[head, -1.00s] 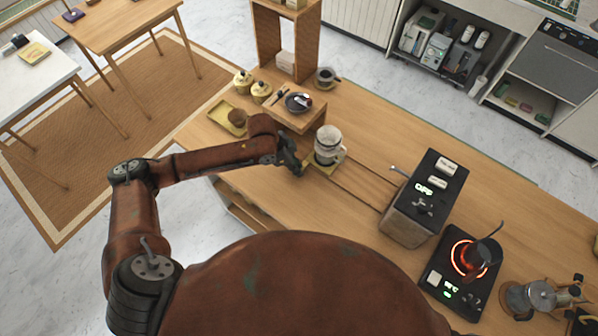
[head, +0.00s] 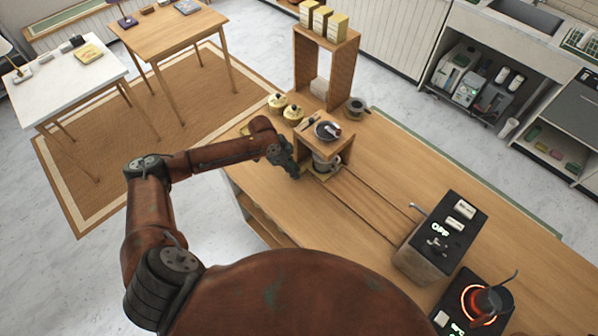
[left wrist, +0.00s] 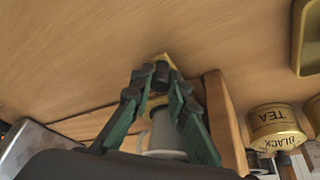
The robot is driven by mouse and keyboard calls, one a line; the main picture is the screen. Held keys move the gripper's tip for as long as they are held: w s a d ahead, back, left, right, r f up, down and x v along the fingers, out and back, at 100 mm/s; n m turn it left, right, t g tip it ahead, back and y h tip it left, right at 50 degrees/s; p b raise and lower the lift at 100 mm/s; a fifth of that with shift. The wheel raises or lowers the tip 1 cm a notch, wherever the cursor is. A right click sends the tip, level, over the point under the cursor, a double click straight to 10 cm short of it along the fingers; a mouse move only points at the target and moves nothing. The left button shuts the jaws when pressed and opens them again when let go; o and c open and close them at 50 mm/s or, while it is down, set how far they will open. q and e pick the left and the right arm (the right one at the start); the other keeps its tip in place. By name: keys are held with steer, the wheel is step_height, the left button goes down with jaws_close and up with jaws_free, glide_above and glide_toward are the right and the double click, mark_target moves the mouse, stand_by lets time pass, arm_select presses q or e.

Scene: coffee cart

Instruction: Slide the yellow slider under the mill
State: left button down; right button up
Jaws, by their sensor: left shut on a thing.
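The yellow slider (head: 318,175) sits at the left end of the track in the wooden counter, with a pale cup (head: 323,164) standing on it. The mill looks to be the small wooden stand (head: 334,151) with a dark dish (head: 327,130) on top. The cup is partly hidden below the stand's top. My left gripper (head: 293,172) is at the slider's near left side. In the left wrist view its fingers (left wrist: 162,75) are closed at the yellow slider (left wrist: 163,59), with the cup (left wrist: 165,130) behind them. My right gripper is not in view.
Two grooves (head: 370,206) run right toward a dark-topped machine (head: 437,236) reading OFF. Yellow tins (head: 292,114) and a tall shelf (head: 345,65) stand behind. The counter left of my gripper is clear.

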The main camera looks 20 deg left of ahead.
arm_select(q)
steer(key=shift+w+a+r, duration=0.15)
steer(key=shift+w+a, duration=0.05)
steer(key=shift+a, duration=0.05)
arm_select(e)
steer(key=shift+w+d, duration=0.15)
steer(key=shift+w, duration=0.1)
arm_select(q)
steer(key=c, duration=1.8)
jaws_free()
steer(key=shift+c, duration=0.2)
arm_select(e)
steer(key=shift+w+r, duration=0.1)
arm_select(q)
steer(key=shift+s, duration=0.1)
steer(key=v, duration=1.1)
steer(key=shift+a+r, duration=0.2)
steer(key=shift+r, duration=0.2)
